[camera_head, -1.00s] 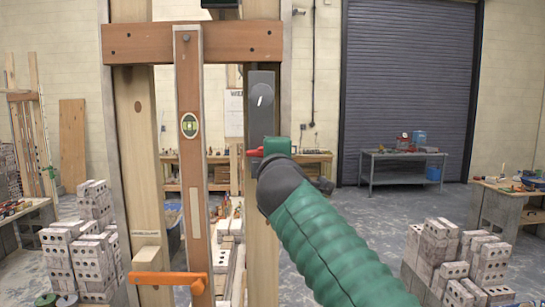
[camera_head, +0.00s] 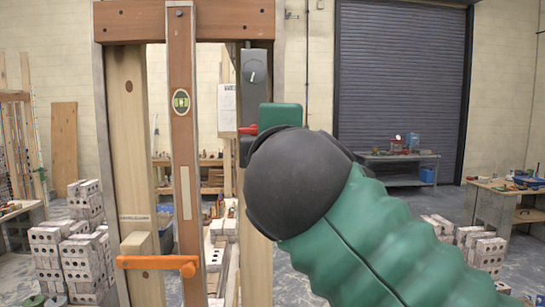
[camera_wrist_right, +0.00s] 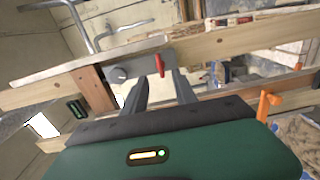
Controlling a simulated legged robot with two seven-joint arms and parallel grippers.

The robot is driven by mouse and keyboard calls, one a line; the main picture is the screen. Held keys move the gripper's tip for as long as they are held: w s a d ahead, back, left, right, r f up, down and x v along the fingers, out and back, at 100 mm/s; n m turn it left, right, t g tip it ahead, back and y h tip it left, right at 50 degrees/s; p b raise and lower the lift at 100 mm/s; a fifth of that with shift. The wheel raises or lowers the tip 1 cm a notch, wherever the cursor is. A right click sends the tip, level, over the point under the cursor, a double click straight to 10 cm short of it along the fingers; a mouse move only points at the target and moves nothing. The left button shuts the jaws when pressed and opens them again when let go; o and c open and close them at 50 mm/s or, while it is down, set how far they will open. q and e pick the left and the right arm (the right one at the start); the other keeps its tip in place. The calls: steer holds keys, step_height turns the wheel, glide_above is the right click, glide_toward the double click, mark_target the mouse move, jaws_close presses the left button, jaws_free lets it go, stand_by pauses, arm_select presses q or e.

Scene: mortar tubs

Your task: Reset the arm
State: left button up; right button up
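My right arm (camera_head: 370,235), green with a black rounded joint, comes in from the lower right of the head view and fills much of it. Its gripper is mostly hidden there behind the joint. In the right wrist view my right gripper (camera_wrist_right: 161,88) shows two dark fingers apart, with nothing held between them. Beyond them is a grey box (camera_head: 254,75) with a round knob (camera_wrist_right: 118,74) and a red lever (camera_wrist_right: 160,65), mounted on the timber frame. I cannot tell whether a fingertip touches the box. My left gripper is in neither view.
The timber frame (camera_head: 127,120) stands close in front, with an orange clamp (camera_head: 157,262) low on it. Brick stacks (camera_head: 75,255) stand at the left and more bricks (camera_head: 470,240) at the right. A metal table (camera_head: 398,157) stands before the shutter.

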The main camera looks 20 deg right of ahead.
steer(key=shift+s+a, duration=0.1)
steer(key=shift+s, duration=0.2)
steer(key=w+f+m+g+y, duration=0.1)
steer(key=w+f+g, duration=0.15)
steer(key=f, duration=0.95)
steer(key=w+f+m+g+y, duration=0.1)
steer(key=f+m+g, duration=0.15)
steer(key=f, duration=0.95)
steer(key=w+f+m+g+y, duration=0.1)
steer(key=w+f+g, duration=0.15)
steer(key=f, duration=1.05)
steer(key=s+d+f+m+g, duration=0.1)
steer(key=s+f+m+g, duration=0.1)
steer(key=s+f, duration=0.4)
steer(key=s+f+m+g+y, duration=0.1)
steer(key=s+f+m+g, duration=0.2)
steer(key=s+f, duration=0.4)
steer(key=s+d+f+m+g+y, duration=0.1)
steer(key=s+f+m, duration=0.4)
steer(key=f, duration=1.1)
steer(key=shift+s+d+f+g, duration=0.3)
steer(key=shift+s+g, duration=0.35)
steer(key=shift+s, duration=0.6)
